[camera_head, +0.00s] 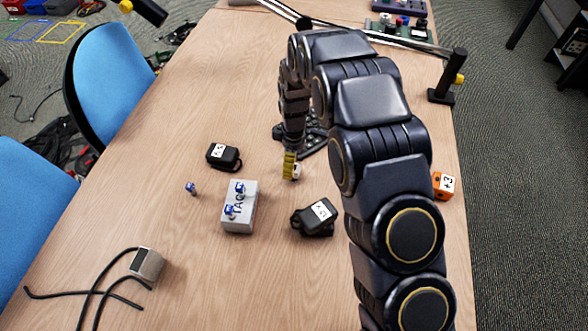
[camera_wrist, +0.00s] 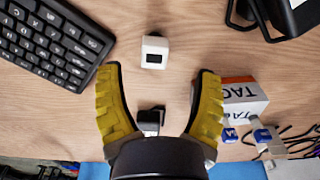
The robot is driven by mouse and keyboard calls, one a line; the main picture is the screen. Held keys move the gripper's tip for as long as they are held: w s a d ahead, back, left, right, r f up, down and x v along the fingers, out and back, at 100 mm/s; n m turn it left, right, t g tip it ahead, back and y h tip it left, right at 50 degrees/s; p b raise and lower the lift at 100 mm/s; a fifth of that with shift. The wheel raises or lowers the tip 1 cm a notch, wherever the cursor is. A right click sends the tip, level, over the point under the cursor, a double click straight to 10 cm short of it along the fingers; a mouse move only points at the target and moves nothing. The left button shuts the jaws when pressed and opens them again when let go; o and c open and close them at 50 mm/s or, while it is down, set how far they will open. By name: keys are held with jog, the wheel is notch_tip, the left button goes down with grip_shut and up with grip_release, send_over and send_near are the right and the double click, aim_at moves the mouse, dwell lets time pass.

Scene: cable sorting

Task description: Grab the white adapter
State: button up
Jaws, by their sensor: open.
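The white adapter (camera_wrist: 154,48), a small cube with a dark square on its face, lies on the table in the wrist view. It is ahead of my fingertips, roughly centred between their lines and not touching them. My gripper (camera_wrist: 158,76) has yellow fingers spread open, with nothing held. In the head view, my gripper (camera_head: 289,165) hangs low over the middle of the table. The white adapter (camera_head: 297,171) shows just right of the fingers there, partly hidden by them.
A black keyboard (camera_wrist: 50,45) is left of the fingers in the wrist view. A grey-white box (camera_head: 238,212), black adapters (camera_head: 222,154) (camera_head: 314,218) and a light grey adapter (camera_head: 147,263) with black cable lie nearby. An orange block (camera_head: 442,186) is near the right edge.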

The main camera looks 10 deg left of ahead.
aim_at(296, 168)
jog(key=f, duration=0.6)
jog(key=shift+w+d+f, duration=0.2)
jog(key=shift+w, duration=0.1)
grip_shut()
